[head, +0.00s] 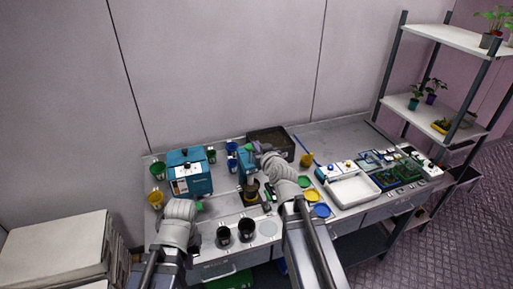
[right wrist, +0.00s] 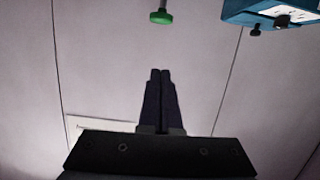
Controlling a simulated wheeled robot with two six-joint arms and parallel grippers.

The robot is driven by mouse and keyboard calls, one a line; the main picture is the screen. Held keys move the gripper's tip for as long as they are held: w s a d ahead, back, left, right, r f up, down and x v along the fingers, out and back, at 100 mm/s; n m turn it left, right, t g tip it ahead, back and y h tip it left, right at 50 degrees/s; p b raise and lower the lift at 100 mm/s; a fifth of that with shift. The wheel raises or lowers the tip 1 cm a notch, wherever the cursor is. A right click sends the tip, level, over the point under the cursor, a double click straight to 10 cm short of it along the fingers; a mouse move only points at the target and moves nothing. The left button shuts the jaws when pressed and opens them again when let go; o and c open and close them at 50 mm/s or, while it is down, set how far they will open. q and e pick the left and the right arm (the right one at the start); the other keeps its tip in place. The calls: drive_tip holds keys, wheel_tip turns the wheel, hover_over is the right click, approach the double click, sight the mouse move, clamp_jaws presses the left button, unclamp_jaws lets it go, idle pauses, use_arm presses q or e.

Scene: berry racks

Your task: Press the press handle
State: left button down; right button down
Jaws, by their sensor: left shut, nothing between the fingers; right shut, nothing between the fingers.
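A teal press-like device (head: 246,160) with a dark lower part stands near the middle of the bench in the head view. My right gripper (head: 257,149) is close beside its upper part; my arm covers part of it, and contact cannot be told. In the right wrist view my right gripper (right wrist: 160,74) is shut and empty. A green knob (right wrist: 160,17), possibly the press handle, is beyond the fingertips, apart from them. Part of a teal box (right wrist: 275,12) shows at upper right there. My left gripper (head: 192,206) is low at the bench's left front, its fingers mostly hidden by the wrist.
A teal machine (head: 189,173) with a white panel stands at left. Two black cups (head: 245,229) stand at the front edge. Coloured cups, a dark bin (head: 271,140), a white tray (head: 352,190) and green trays are around. A plant shelf (head: 455,37) is at right.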

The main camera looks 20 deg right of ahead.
drive_tip(key=b, duration=0.2)
hover_over(251, 167)
drive_tip(key=w, duration=0.1)
wheel_tip(251, 167, down, 3)
drive_tip(key=shift+a+r, duration=0.1)
drive_tip(key=shift+r, duration=0.1)
drive_tip(key=shift+s+f+b, duration=0.2)
drive_tip(key=shift+f+b, duration=0.75)
drive_tip(key=shift+b, duration=0.1)
drive_tip(key=shift+s+f+b, duration=0.2)
drive_tip(key=shift+f+b, duration=0.7)
drive_tip(key=shift+b, duration=0.1)
wheel_tip(251, 167, down, 7)
drive_tip(key=b, duration=0.7)
drive_tip(key=shift+f, duration=0.1)
drive_tip(key=shift+s, duration=0.1)
